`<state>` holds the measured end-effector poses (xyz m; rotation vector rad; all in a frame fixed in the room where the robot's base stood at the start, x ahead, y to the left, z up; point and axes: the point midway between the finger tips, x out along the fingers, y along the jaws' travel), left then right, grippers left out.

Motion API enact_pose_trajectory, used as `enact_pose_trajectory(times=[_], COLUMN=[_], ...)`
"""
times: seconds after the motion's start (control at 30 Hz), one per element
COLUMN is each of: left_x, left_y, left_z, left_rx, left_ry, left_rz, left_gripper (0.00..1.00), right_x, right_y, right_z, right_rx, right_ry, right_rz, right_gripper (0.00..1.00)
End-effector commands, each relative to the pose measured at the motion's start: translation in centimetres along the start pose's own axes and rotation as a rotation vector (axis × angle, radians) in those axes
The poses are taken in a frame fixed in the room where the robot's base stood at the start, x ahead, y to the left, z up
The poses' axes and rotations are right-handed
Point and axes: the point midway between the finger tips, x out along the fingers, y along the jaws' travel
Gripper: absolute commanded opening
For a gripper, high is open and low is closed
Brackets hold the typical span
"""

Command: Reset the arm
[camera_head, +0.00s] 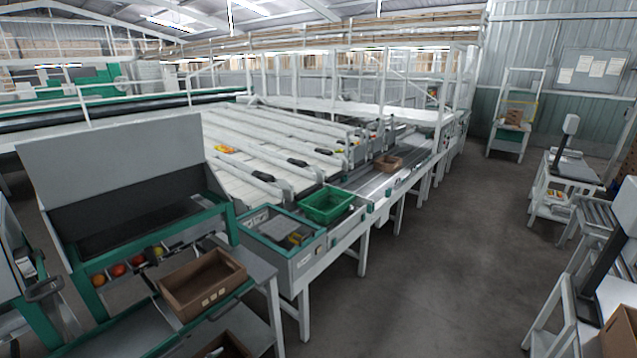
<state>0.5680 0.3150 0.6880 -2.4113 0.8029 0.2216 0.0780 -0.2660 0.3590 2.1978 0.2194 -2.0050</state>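Neither of my grippers can be made out in the head view, and no part of my arms is clearly visible. I cannot tell from this view how either arm is posed or whether a gripper holds anything.
A green-framed station (215,218) stands front left with red, orange and green tomatoes in a chute and a brown cardboard box (183,303) on its shelf. A green crate (325,204) sits on the conveyor line. White stations (570,172) stand right. The grey floor (430,270) between is clear.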

Motion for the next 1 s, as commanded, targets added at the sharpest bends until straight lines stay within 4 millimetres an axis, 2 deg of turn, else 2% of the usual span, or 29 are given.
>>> enact_pose_trajectory(times=[0.03,0.2,0.37,0.5,0.7,1.0], left_x=[-0.3,-2.1,-4.3,-6.7,-10.4,-16.8], left_y=[1.4,6.0,10.8,15.4,22.3,33.3], left_z=[1.8,7.5,12.1,15.5,19.3,22.6], left_rx=[-0.041,-0.155,-0.248,-0.325,-0.424,-0.561], left_ry=[-0.044,-0.2,-0.345,-0.47,-0.643,-0.887], left_rz=[-0.023,-0.087,-0.118,-0.127,-0.119,-0.063], left_gripper=[0.66,0.66,0.66,0.66,0.66,0.66], right_x=[0.0,0.0,0.0,0.0,0.0,0.0], right_y=[-0.1,-0.3,-0.5,-0.5,-0.4,-0.2], right_z=[0.0,0.0,-0.1,-0.1,-0.1,0.0], right_rx=[0.0,0.002,0.002,0.002,0.002,0.001], right_ry=[0.0,0.0,0.001,0.0,0.0,0.0], right_rz=[-0.001,-0.003,-0.005,-0.005,-0.005,-0.002], right_gripper=[0.0,0.0,0.0,0.0,0.0,0.0])
